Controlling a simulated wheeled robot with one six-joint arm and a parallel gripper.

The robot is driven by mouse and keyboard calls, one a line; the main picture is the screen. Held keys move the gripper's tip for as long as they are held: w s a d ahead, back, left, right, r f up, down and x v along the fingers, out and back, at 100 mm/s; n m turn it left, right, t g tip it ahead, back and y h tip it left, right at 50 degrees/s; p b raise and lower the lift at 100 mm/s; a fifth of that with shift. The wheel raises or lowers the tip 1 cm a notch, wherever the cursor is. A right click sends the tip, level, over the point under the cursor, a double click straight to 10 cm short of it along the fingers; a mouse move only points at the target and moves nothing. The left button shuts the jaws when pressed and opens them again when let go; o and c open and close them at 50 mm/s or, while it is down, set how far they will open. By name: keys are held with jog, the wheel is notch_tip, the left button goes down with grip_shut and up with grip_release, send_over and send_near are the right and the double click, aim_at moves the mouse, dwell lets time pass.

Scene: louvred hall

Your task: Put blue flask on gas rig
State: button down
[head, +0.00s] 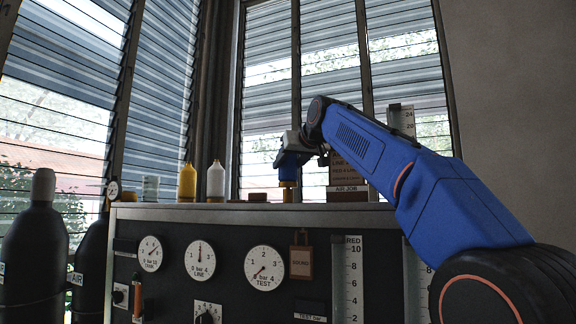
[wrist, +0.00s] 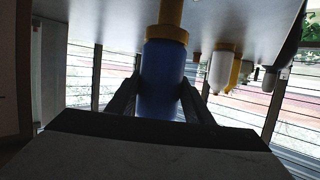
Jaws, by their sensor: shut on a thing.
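My gripper (head: 290,160) is shut on the blue flask (wrist: 162,78), with one finger on each side of it. The wrist view looks upside down, and there the flask has a yellow band (wrist: 167,34) at its end towards the rig top. In the head view my gripper hides most of the flask, and the yellow band (head: 288,184) shows below it. The gas rig (head: 240,207) is a dark panel with gauges and a pale top. The flask is upright over that top, with a brown piece under it. I cannot tell whether they touch.
A yellow bottle (head: 187,183), a white bottle (head: 215,181) and a clear jar (head: 151,189) stand left on the rig top. A low brown block (head: 258,197) is nearer the flask. Brown labelled boxes (head: 347,180) stand close right. Dark cylinders (head: 38,250) stand at far left.

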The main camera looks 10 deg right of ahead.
jog(key=shift+r, duration=0.1)
jog(key=shift+w+r, duration=0.1)
jog(key=shift+r, duration=3.1)
